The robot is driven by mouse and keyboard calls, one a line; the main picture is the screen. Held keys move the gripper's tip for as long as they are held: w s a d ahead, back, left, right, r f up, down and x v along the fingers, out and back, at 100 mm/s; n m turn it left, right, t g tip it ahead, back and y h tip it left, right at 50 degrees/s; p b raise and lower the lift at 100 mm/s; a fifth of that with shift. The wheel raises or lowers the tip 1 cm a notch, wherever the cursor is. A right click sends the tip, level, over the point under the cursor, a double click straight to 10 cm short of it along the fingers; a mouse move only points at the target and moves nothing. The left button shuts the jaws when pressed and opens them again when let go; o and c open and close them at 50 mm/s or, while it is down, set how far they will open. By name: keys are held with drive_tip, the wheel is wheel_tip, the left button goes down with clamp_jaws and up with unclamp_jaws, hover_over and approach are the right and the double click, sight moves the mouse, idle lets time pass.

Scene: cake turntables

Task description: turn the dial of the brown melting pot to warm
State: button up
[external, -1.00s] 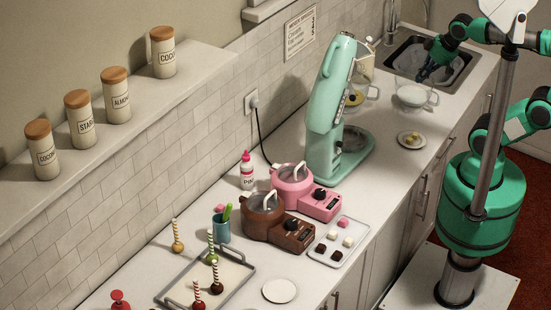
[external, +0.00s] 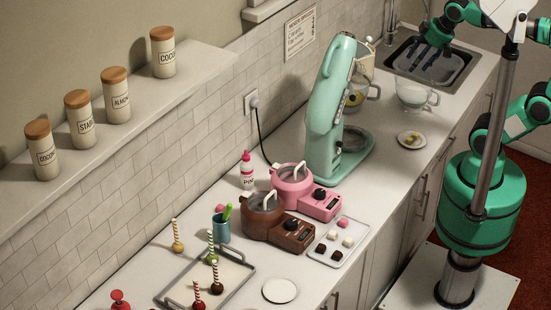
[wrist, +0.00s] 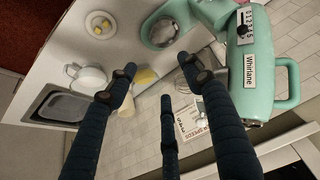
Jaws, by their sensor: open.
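The brown melting pot (external: 263,221) stands on the counter in the external view, with a clear lid and white handle on top. Its dark dial (external: 291,225) is on the brown control box at its right front; the dial's setting is too small to read. My gripper (external: 433,47) is above the sink, far from the pot toward the upper right. In the wrist view my gripper (wrist: 160,80) has its dark fingers spread, with nothing between the tips. The brown pot does not show in the wrist view.
A pink melting pot (external: 292,184) stands close behind the brown one. A tall mint mixer (external: 330,110) stands between my gripper and the pots. A sweets tray (external: 322,258) lies right of the brown pot. A glass bowl (external: 412,95) and small plate (external: 411,139) sit near the sink.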

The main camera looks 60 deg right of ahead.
drive_tip(key=w+a+r+n+g+y+p, duration=0.1)
drive_tip(key=w+a+r+n, duration=0.2)
drive_tip(key=w+a, duration=0.45)
drive_tip(key=w+a+r+n+g+p, duration=0.1)
drive_tip(key=w+a+r+n, duration=0.25)
drive_tip(key=w+a, duration=0.4)
drive_tip(key=n+g+h+p, duration=0.1)
drive_tip(key=n+g+p, duration=0.25)
drive_tip(key=n, duration=0.75)
hover_over(292, 222)
wheel_tip(292, 222, down, 30)
drive_tip(key=shift+f, duration=0.1)
wheel_tip(292, 222, down, 14)
drive_tip(key=shift+r, duration=0.25)
